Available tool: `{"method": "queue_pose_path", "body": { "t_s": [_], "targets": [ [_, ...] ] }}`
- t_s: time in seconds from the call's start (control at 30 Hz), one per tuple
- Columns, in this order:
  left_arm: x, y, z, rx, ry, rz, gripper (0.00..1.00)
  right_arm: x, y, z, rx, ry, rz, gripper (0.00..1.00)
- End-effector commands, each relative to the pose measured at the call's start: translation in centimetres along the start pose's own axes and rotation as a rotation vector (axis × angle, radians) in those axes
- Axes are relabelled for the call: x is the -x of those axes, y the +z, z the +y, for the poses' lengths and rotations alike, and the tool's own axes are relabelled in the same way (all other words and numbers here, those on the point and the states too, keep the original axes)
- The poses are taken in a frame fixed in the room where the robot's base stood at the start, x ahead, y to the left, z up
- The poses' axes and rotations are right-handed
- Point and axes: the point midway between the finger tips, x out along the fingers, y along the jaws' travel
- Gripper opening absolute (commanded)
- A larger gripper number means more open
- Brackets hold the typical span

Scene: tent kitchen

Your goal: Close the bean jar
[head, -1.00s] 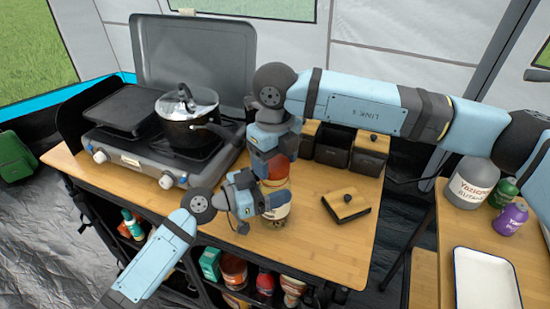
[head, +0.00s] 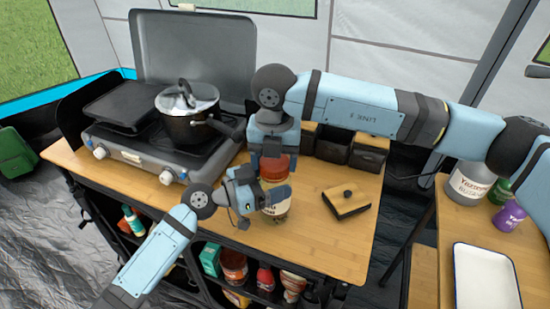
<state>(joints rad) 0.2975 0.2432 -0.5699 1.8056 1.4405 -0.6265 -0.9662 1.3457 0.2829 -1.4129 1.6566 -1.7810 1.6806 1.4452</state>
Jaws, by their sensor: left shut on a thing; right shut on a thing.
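The bean jar (head: 277,209) stands upright on the wooden table, partly hidden by my grippers. Its body is pale with a printed label. My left gripper (head: 272,198) comes in low from the left and is shut on the jar's body. A round red-orange lid (head: 275,168) is over the jar's top. My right gripper (head: 274,160) reaches down from above and is shut on the lid. The arms hide the rim, so I cannot tell whether the lid is seated.
A camping stove (head: 140,150) with a lidded pot (head: 188,114) stands left of the jar. Dark canisters (head: 332,146) stand behind to the right. A white tray (head: 486,278) is on the right table.

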Motion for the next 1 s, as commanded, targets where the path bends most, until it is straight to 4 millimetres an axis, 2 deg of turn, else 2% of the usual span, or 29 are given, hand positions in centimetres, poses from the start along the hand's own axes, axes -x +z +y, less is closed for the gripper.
{"method": "queue_pose_path", "body": {
  "t_s": [0.4,0.6,0.77,1.0],
  "targets": [
    [0.03,0.05,-0.03,0.0,-0.001,-0.001,0.1,-0.01,0.1,0.23,-0.968,0.0,0.001,0.45],
    [0.03,0.05,-0.03,0.0,-0.001,-0.001,0.1,-0.03,0.18,0.24,-1.339,-0.001,0.001,0.45],
    [0.03,0.06,-0.03,0.0,-0.001,-0.001,0.1,-0.01,0.24,0.23,-1.459,-0.001,-0.001,0.45],
    [0.03,0.07,-0.03,0.0,-0.001,-0.001,0.1,0.0,0.24,0.21,-1.468,-0.001,-0.001,0.45]
  ]
}}
